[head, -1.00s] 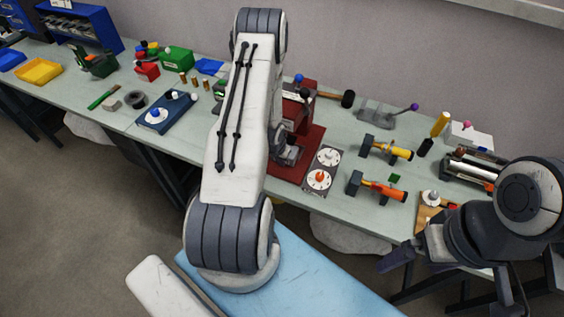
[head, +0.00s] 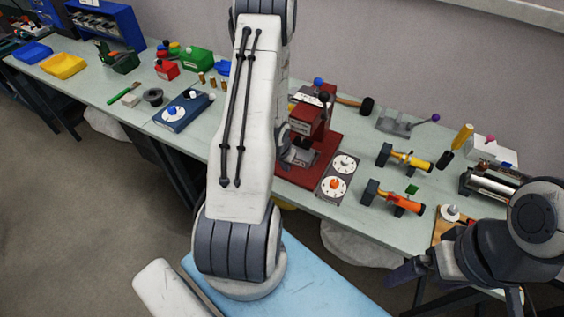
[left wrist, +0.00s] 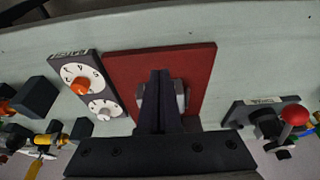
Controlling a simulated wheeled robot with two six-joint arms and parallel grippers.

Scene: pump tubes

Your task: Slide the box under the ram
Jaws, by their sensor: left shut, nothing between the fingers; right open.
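The red press (head: 318,122) stands on a red base plate (head: 327,160) on the bench, with its upright and upper part above the plate. A grey block-like piece (head: 303,156) sits low at the press; I cannot tell whether it is the box or part of the press. In the left wrist view, my left gripper (left wrist: 160,75) is shut and empty over the red plate (left wrist: 125,70). A grey metallic piece (left wrist: 181,97) shows partly behind its fingers. In the head view my left arm hides much of this area. My right gripper (head: 405,275) is open at the lower right, away from the press.
A panel with two white dials (head: 340,175) lies right of the press. Two orange-and-yellow handled tools (head: 402,160) stand further right. A grey base with a purple-knobbed lever (head: 405,122) is behind.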

